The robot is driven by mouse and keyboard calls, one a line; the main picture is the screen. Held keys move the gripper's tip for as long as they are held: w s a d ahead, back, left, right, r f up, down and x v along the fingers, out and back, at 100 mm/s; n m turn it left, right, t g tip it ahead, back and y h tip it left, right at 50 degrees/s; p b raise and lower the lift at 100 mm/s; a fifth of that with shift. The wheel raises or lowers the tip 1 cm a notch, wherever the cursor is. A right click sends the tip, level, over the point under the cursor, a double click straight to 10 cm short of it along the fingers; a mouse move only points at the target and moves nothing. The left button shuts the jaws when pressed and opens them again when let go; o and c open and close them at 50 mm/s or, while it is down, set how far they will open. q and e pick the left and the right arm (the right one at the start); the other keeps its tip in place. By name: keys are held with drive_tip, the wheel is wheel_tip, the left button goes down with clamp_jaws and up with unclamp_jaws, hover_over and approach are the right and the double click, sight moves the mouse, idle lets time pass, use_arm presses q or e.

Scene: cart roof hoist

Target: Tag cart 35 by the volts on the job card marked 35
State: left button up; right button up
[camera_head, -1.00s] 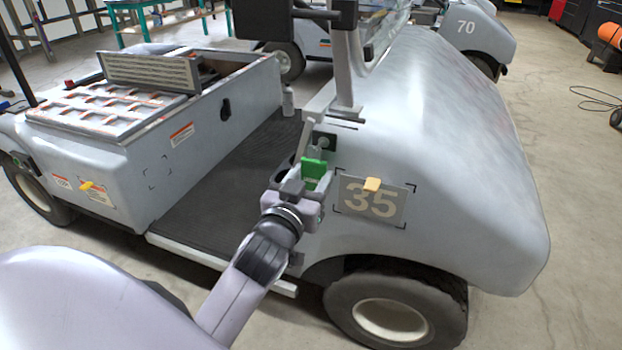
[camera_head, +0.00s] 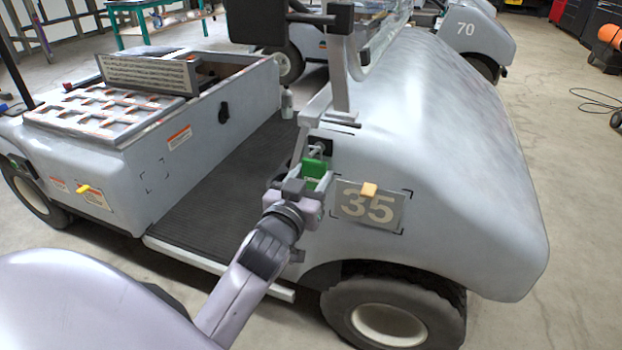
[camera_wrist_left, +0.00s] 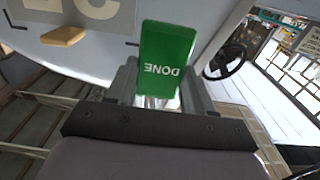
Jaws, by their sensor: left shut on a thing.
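Cart 35 (camera_head: 440,150) is a pale grey cart filling the middle of the head view. Its number plate (camera_head: 362,212) reads 35 and has a small yellow-orange piece on its top edge. My left gripper (camera_head: 306,186) is at the cart's side, left of the plate. It is shut on a green tag (camera_head: 314,168). In the left wrist view the green tag (camera_wrist_left: 167,58) reads DONE, upside down, between the fingers. A dark square with a metal hook (camera_head: 319,148) is just above the tag; contact cannot be told. The job card marked 35 cannot be made out. My right gripper is not in view.
Another yellow piece (camera_head: 84,188) is on the cart's rear side panel. The front wheel (camera_head: 393,312) is below the plate. Cart 70 (camera_head: 470,32) stands behind. A cable (camera_head: 598,98) lies on the floor at right.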

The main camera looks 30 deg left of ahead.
use_arm(q)
drive_tip(key=o, duration=1.3)
drive_tip(key=shift+c, duration=0.2)
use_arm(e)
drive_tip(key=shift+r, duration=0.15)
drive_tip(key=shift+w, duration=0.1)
use_arm(q)
drive_tip(key=shift+s+d, duration=0.1)
drive_tip(key=shift+s, duration=0.45)
drive_tip(key=v, duration=0.6)
drive_tip(key=shift+p, duration=0.4)
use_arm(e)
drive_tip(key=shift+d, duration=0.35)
